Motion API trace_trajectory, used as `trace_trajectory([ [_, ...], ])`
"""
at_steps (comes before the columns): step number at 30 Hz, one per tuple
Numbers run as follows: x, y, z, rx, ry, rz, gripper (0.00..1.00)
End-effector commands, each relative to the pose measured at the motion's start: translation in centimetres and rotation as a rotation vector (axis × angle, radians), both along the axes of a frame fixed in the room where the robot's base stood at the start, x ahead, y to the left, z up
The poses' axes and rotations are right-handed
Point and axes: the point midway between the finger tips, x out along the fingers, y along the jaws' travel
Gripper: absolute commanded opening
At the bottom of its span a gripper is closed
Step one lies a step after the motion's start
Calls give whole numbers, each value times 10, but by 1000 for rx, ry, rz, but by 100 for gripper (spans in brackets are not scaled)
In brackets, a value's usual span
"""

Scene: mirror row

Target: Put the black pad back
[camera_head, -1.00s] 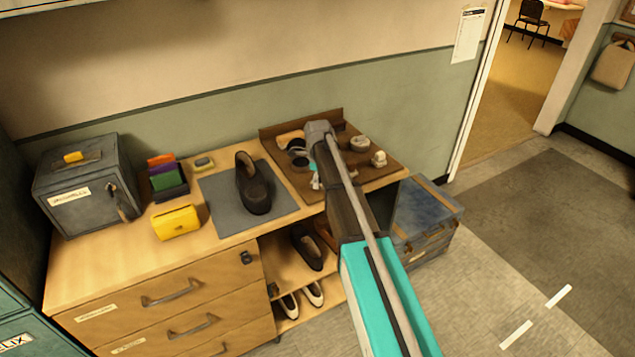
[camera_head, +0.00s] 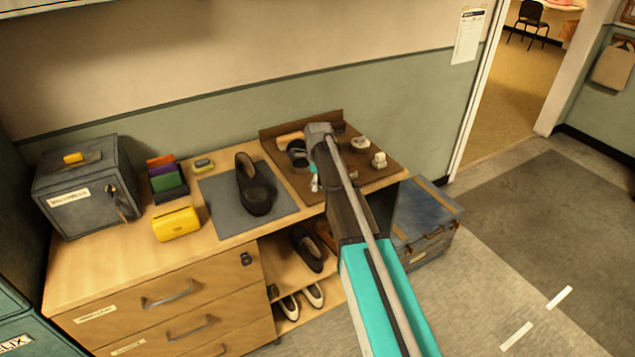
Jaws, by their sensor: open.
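My arm reaches over the brown board (camera_head: 372,178) at the right end of the wooden cabinet. My gripper (camera_head: 315,184) points down at the board's left part, mostly hidden behind my own wrist; its jaws are open. A dark rounded shape (camera_head: 296,148) shows just left of my wrist, over the board; it may be the black pad, but it is too small and partly covered to be sure. I cannot tell whether the gripper touches anything.
A black shoe (camera_head: 256,191) stands on a grey mat (camera_head: 222,205) left of the board. Two pale jars (camera_head: 379,160) sit at the board's right. A yellow box (camera_head: 176,223), a grey safe (camera_head: 85,188) and a colored card holder (camera_head: 167,181) stand farther left. A blue trunk (camera_head: 428,215) is at right.

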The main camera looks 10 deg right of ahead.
Motion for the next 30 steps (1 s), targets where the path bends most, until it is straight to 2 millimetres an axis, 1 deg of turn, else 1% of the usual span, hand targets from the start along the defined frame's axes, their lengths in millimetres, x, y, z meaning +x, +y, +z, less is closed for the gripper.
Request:
trace_trajectory([
  [8, 0, 0, 14, 0, 0, 0, 87],
  [30, 0, 1, 76, 0, 0, 1, 87],
])
